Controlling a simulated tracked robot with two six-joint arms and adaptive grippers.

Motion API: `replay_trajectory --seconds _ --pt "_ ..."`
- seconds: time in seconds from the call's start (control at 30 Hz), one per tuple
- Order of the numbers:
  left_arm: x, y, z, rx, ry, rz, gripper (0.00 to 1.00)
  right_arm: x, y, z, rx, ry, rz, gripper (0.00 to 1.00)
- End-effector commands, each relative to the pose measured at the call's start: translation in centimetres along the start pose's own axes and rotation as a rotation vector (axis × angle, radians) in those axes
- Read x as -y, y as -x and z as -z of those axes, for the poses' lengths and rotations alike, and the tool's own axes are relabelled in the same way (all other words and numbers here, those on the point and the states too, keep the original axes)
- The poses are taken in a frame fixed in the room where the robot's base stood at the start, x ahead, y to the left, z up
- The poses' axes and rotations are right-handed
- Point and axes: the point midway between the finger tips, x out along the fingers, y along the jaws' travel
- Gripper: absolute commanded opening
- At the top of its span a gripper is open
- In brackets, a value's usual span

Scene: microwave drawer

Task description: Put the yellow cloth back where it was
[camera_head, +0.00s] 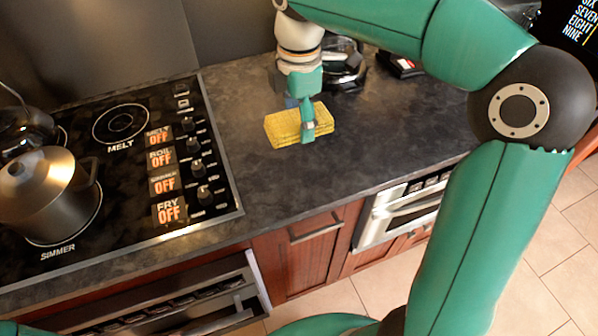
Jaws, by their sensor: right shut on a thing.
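The yellow cloth (283,127) is a folded, textured pad at the middle of the dark countertop (255,185), right of the stove. My right gripper (308,130) comes down on it from above and is shut on the cloth. One finger shows in front of the cloth's near side. Whether the cloth rests on the counter or is slightly lifted, I cannot tell. My left gripper is not in view; only a green arm part of mine shows at the bottom edge.
A black cooktop (120,160) with a steel pot (45,190) and knobs fills the left. A dark glass-like appliance (345,68) stands behind my gripper. Below the counter, a steel-fronted drawer (175,312) at lower left and a microwave front (405,215) show. Counter right of the cloth is clear.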

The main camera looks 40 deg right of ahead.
Motion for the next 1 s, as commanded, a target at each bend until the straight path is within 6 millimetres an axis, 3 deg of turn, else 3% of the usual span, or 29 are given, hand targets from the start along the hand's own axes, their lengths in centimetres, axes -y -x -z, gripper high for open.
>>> replay_trajectory --seconds 0.1,0.33,0.67,0.83,1.0 --pt "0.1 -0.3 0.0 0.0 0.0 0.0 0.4 0.1 -3.6 -0.1 0.002 -0.002 0.007 0.29" --pt "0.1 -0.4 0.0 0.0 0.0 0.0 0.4 0.1 -9.0 0.0 0.001 -0.002 0.004 0.29" --pt "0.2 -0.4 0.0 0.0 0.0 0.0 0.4 0.0 -12.0 0.0 0.001 -0.004 0.002 0.29" --pt "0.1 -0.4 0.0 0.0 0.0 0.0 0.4 0.1 -14.5 -0.1 0.001 -0.004 0.004 0.29" --pt "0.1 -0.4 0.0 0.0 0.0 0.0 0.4 0.0 -15.3 0.0 0.0 -0.004 -0.001 0.29"
